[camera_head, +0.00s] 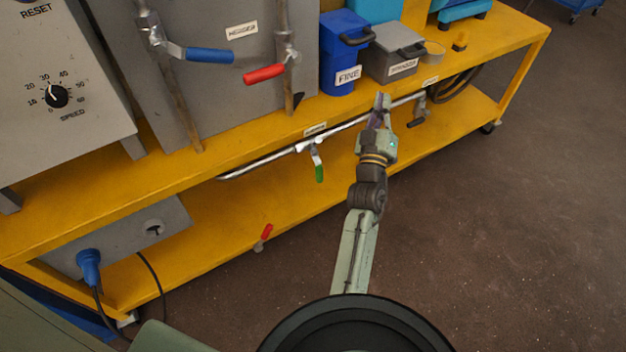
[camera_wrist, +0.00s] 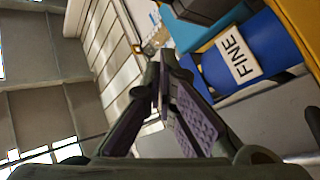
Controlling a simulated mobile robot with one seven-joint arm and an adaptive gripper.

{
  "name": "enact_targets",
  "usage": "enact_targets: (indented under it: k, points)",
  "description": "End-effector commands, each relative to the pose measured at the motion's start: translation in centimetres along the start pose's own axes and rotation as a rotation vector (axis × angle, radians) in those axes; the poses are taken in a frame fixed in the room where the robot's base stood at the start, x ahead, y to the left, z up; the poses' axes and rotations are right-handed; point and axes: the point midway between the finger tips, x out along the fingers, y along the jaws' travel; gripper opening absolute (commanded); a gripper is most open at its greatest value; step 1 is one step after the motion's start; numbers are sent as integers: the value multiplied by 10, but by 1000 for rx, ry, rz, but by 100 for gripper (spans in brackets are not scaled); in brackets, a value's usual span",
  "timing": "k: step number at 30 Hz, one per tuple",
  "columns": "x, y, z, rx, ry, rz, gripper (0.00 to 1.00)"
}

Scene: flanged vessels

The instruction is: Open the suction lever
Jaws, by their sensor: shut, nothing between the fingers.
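Several levers show in the head view, and I cannot tell from the labels which is the suction lever. A green-handled lever (camera_head: 318,166) hangs down from the metal pipe under the bench top, below a small label (camera_head: 315,130) too small to read. A dark-handled lever (camera_head: 417,113) is near the pipe's right end, beneath another label (camera_head: 430,83). A blue lever (camera_head: 209,55) and a red lever (camera_head: 264,74) sit on upright pipes. My gripper (camera_head: 383,102) is shut and empty in front of the bench edge, between the green and dark levers. The wrist view shows its fingers (camera_wrist: 160,65) touching nothing.
A blue box marked FINE (camera_head: 341,60) and a grey box (camera_head: 392,54) stand on the yellow bench (camera_head: 480,60). Another red lever (camera_head: 264,236) is low at the bottom shelf. A coiled hose (camera_head: 458,86) hangs at the right. The floor (camera_head: 520,220) is clear.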

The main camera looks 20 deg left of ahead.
Motion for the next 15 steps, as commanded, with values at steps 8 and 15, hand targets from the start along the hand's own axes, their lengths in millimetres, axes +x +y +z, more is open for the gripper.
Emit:
enact_targets:
  k: [8,15]
  points:
    - [-164,-154,77,-655,317,-392,0]
    - [-264,-218,96,-775,514,-614,0]
